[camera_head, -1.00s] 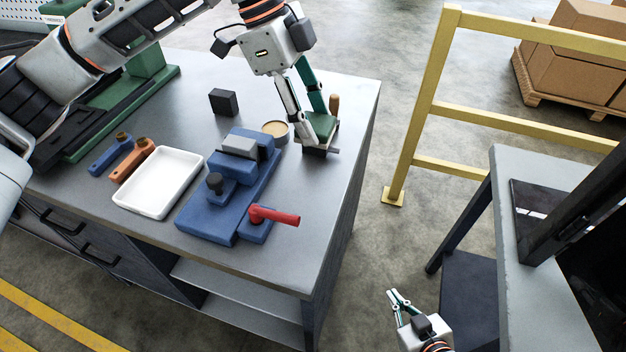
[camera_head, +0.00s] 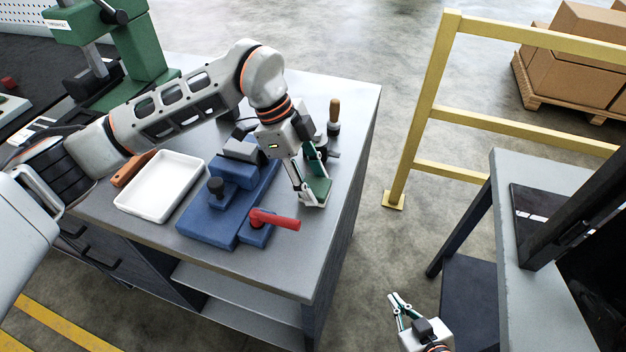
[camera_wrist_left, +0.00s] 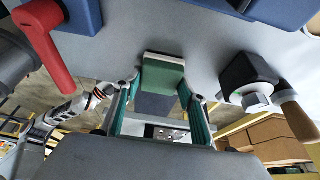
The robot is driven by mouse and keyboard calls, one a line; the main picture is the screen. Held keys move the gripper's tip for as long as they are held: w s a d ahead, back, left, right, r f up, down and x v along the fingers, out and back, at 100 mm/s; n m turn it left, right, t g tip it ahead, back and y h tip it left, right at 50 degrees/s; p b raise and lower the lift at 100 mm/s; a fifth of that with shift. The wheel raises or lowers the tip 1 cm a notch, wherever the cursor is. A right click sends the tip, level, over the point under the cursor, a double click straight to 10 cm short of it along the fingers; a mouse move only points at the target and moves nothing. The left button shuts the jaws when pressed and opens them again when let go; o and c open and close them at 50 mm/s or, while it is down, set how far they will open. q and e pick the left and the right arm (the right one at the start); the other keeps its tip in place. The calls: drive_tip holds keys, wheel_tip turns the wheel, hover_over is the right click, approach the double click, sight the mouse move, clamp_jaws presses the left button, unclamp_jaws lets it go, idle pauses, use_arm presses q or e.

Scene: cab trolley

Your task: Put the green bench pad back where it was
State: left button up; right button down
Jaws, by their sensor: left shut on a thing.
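The green bench pad (camera_head: 318,193) is a small flat block above the right part of the grey workbench top, right of the red lever. My left gripper (camera_head: 311,187) is shut on it. In the left wrist view the pad (camera_wrist_left: 162,74) sits between the two fingertips, with a dark grey part below it. I cannot tell whether the pad touches the bench top. My right gripper (camera_head: 398,299) is open and empty, low in the head view, away from the bench.
A blue vise-like fixture (camera_head: 205,219) with a red lever (camera_head: 275,219) stands left of the pad. A wooden-handled tool (camera_head: 334,113) stands behind it. A white tray (camera_head: 160,184) lies further left. The bench's front right corner is clear. A yellow railing (camera_head: 422,110) stands to the right.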

use_arm(q)
drive_tip(key=shift+f, duration=0.15)
drive_tip(key=o, duration=1.1)
drive_tip(key=v, duration=1.2)
drive_tip(key=shift+d+r, duration=0.1)
drive_tip(key=shift+r, duration=0.15)
